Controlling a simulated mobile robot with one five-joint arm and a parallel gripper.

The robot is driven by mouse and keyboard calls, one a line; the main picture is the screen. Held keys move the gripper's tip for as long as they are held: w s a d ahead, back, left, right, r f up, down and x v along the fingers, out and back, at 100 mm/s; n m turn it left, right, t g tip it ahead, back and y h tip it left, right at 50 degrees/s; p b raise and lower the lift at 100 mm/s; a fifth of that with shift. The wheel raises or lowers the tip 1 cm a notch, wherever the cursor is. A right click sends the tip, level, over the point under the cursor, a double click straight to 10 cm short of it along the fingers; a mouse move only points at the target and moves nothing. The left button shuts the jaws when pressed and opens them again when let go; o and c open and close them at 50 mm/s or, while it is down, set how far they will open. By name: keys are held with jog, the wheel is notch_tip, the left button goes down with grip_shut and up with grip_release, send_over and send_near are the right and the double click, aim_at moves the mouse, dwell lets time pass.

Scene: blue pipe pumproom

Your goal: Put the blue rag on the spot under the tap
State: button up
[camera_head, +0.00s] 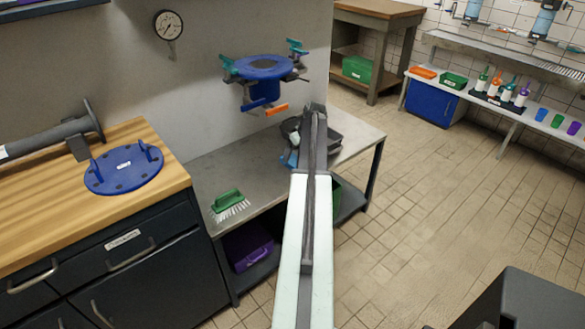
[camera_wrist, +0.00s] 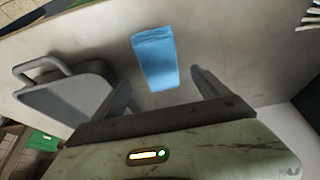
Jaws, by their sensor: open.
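The blue rag (camera_wrist: 155,58) lies folded on the grey metal bench (camera_head: 232,172). In the head view only a small blue part of the rag (camera_head: 292,159) shows beside my arm. My gripper (camera_wrist: 160,80) is open above the bench, one finger on either side of the rag's near end, and it is empty. A blue flanged fitting (camera_head: 263,68) with teal clamps and an orange handle (camera_head: 277,110) sits on the wall above the bench. I cannot tell whether it is the tap. No marked spot is clear; my arm hides part of the bench.
A grey tray with a handle (camera_wrist: 70,105) lies left of the rag in the wrist view. A green brush (camera_head: 228,198) lies on the bench's front left. A wooden counter (camera_head: 60,215) with a blue round plate (camera_head: 124,170) stands left. The tiled floor at right is open.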

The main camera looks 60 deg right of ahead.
aim_at(294, 160)
jog(key=b+x, duration=0.5)
jog(key=shift+s+f, duration=0.2)
jog(key=shift+a+r, duration=0.1)
jog(key=shift+r, duration=0.1)
jog(key=c, duration=1.6)
jog(key=shift+r+p, duration=0.1)
jog(key=shift+p, duration=0.2)
